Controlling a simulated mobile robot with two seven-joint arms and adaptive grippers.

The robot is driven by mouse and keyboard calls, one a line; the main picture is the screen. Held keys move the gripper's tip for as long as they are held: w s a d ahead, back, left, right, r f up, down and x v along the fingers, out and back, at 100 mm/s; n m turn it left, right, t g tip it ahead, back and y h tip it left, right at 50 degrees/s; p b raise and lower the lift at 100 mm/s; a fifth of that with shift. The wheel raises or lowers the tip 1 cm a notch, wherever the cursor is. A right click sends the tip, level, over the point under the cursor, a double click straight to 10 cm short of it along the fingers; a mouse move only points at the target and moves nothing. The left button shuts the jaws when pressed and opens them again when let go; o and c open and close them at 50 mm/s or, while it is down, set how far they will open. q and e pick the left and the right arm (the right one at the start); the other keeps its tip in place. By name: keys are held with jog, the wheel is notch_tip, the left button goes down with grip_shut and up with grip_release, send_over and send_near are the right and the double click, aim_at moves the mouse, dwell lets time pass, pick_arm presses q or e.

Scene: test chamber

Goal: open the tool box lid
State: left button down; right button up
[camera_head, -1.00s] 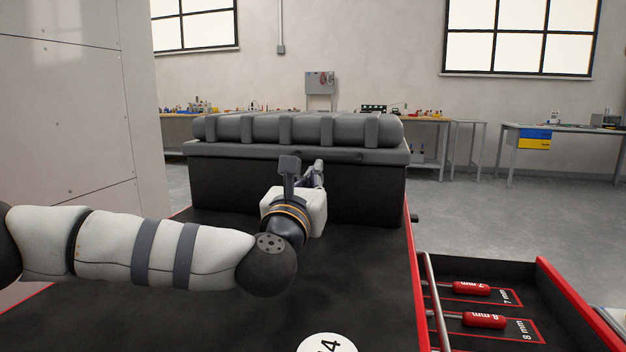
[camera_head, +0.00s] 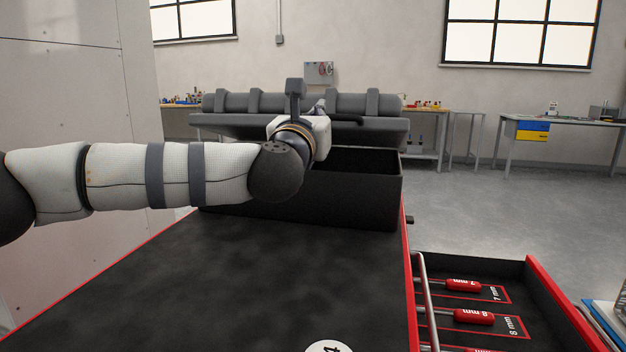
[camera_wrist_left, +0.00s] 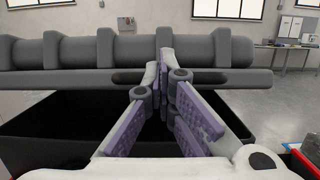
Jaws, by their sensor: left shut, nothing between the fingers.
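The tool box (camera_head: 345,195) is a black open-topped bin at the far end of the cart top. Its grey ribbed lid (camera_head: 225,124) is raised and tilted up, with a dark gap showing between lid and box. My left gripper (camera_head: 318,106) is at the lid's front, right of its middle. In the left wrist view the left gripper (camera_wrist_left: 165,58) is shut with its tips together against the lid (camera_wrist_left: 75,55), nothing between them. The dark box interior (camera_wrist_left: 75,112) shows below the lid. My right gripper is not in view.
The black cart top (camera_head: 230,280) in front of the box is clear. An open drawer (camera_head: 540,300) with red-handled tools (camera_head: 474,317) sticks out at the right. A pale wall panel (camera_head: 75,140) stands at the left. Workbenches (camera_head: 560,128) stand far behind.

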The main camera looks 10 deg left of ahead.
pick_arm(q)
jog(key=w+r+p, duration=0.1)
jog(key=w+r, duration=0.6)
jog(key=r, duration=0.5)
jog(key=shift+w, duration=0.4)
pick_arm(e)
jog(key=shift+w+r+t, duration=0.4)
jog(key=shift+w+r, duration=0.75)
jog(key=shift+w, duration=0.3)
pick_arm(q)
jog(key=shift+r+p, duration=0.15)
jog(key=shift+p, duration=0.15)
